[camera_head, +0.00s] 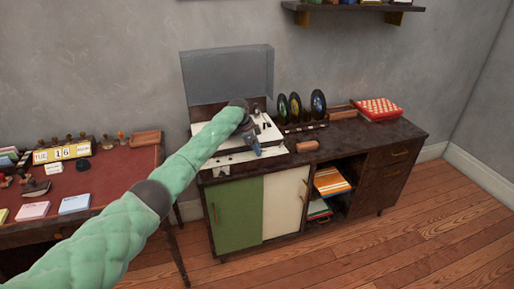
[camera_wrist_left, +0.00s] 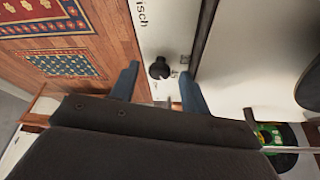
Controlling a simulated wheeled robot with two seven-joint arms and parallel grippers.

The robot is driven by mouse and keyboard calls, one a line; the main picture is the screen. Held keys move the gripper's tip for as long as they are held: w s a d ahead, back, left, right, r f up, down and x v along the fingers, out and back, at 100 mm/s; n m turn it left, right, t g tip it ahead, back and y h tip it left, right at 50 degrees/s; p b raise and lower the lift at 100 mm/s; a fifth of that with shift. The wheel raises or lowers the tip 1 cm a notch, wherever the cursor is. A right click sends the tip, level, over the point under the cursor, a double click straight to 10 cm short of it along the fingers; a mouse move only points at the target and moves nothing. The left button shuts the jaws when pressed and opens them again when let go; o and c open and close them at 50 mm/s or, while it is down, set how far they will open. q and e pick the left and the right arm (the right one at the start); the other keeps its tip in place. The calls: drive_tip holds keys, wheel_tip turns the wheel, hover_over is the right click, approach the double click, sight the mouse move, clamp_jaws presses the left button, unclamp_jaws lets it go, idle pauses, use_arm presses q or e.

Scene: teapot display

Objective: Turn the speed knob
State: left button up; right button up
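The speed knob is a small round black knob (camera_wrist_left: 159,69) on a pale panel in the left wrist view. The panel belongs to the white record player (camera_head: 225,158) on the cabinet, whose grey lid (camera_head: 228,75) stands open. My left gripper (camera_head: 256,150) is over the front right part of the player. In the left wrist view its two blue fingers (camera_wrist_left: 160,74) are apart, and the knob shows in the gap between them, clear of both. I cannot tell how far the fingertips are above the panel. In the head view my gripper hides the knob. My right gripper is not in view.
The dark cabinet top (camera_head: 365,137) carries upright records (camera_head: 318,104) in a rack, a brown roll-shaped object (camera_head: 307,146) and a red checkered box (camera_head: 377,109). A red-topped desk (camera_head: 104,178) with stamps and cards stands left. A wall shelf (camera_head: 350,8) hangs above.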

sight(251, 155)
use_arm(q)
drive_tip(key=b+v, duration=0.1)
drive_tip(key=v, duration=0.6)
drive_tip(key=shift+r+b, duration=0.35)
drive_tip(key=shift+r, duration=0.05)
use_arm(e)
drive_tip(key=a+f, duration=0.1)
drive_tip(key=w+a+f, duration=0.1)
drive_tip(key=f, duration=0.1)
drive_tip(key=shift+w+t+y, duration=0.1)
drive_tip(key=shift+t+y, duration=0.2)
use_arm(q)
drive_tip(key=shift+a, duration=0.15)
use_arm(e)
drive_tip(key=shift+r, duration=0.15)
